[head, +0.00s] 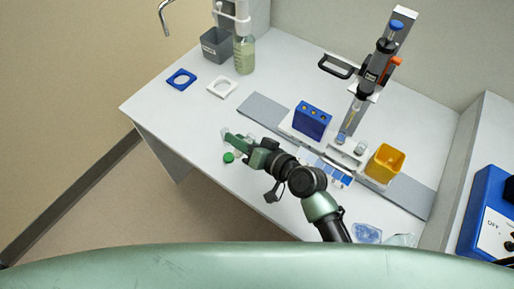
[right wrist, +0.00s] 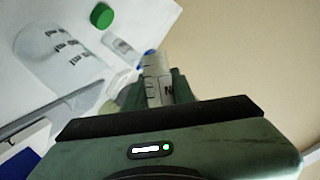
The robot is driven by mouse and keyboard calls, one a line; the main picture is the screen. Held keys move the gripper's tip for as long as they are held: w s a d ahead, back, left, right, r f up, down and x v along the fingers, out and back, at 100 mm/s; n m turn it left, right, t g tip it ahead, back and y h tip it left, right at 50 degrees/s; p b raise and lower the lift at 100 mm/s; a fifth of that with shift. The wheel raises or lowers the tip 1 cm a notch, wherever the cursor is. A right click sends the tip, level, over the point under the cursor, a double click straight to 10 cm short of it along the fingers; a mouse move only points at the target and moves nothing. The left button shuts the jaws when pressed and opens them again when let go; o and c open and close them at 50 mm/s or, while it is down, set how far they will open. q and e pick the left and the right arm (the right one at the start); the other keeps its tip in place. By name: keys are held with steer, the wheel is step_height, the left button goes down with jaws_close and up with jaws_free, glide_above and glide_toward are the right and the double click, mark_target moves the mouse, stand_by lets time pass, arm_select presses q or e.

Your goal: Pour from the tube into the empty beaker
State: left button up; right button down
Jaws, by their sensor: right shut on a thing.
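My right gripper (head: 232,138) is over the left part of the bench in the head view. In the right wrist view it is shut on a clear tube (right wrist: 158,82) with dark markings, seen between the fingers. A clear beaker (right wrist: 58,50) with dark print stands on the white bench at the upper left of the right wrist view, apart from the tube; no coloured content shows in it. In the head view the gripper largely covers this area. A green cap (right wrist: 102,15) lies nearby, also in the head view (head: 228,157). My left gripper is not in view.
A blue rack (head: 312,121), a yellow bin (head: 385,163) and a pipette on a stand (head: 376,70) are on the right. A grey container (head: 216,45), a bottle (head: 244,56), and blue (head: 181,79) and white (head: 222,87) square holders stand at the back left. The left bench is fairly clear.

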steer(key=shift+r, duration=0.1)
stand_by(0.7)
steer(key=shift+a+f+m+y+b, duration=0.15)
steer(key=shift+f+m+y+b, duration=0.5)
steer(key=shift+b, duration=0.65)
stand_by(1.2)
steer(key=shift+s+r+m+y+b, duration=0.1)
steer(key=shift+r+m+y+b, duration=0.25)
steer(key=shift+m, duration=0.4)
steer(key=shift+r+m+y, duration=0.1)
steer(key=shift+r+m, duration=0.35)
steer(key=shift+m, duration=0.25)
stand_by(3.4)
